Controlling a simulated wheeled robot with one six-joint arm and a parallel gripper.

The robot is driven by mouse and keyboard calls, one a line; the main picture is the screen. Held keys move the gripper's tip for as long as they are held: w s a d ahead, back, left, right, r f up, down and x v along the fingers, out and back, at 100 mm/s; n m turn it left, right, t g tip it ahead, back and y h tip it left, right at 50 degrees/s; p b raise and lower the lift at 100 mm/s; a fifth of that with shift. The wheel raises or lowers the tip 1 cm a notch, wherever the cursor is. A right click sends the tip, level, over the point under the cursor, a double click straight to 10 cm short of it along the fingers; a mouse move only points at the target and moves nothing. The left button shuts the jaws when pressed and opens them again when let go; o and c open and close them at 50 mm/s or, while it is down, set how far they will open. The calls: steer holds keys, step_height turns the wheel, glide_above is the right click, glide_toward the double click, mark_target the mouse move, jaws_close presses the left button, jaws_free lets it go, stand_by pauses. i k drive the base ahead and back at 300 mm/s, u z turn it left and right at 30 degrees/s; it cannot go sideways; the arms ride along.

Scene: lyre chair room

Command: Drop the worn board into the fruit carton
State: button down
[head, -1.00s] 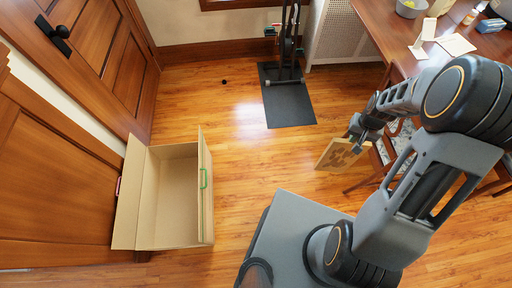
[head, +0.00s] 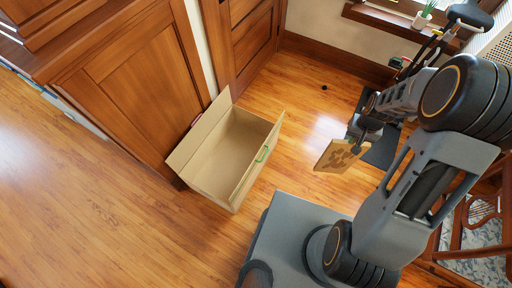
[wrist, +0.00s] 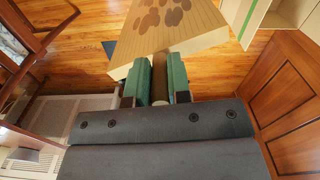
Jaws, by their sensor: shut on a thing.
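The worn board (head: 342,155) is a flat, light wooden piece with dark brown blotches. In the wrist view the board (wrist: 172,32) juts out beyond the green-padded fingers of my gripper (wrist: 159,80). The fruit carton (head: 222,182) is an open brown cardboard box on the wooden floor, with its flaps up and a green handle on its right side. I see nothing inside it. Part of it shows at the top right of the wrist view (wrist: 262,20).
A wooden cabinet (head: 130,85) stands directly behind and left of the carton. A dark mat (head: 385,150) with an upright stand lies beyond my gripper. A chair (head: 480,225) is at the right. The floor between board and carton is clear.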

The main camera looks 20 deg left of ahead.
mark_target(236, 164)
steer(key=i, duration=1.35)
steer(key=u, duration=3.1)
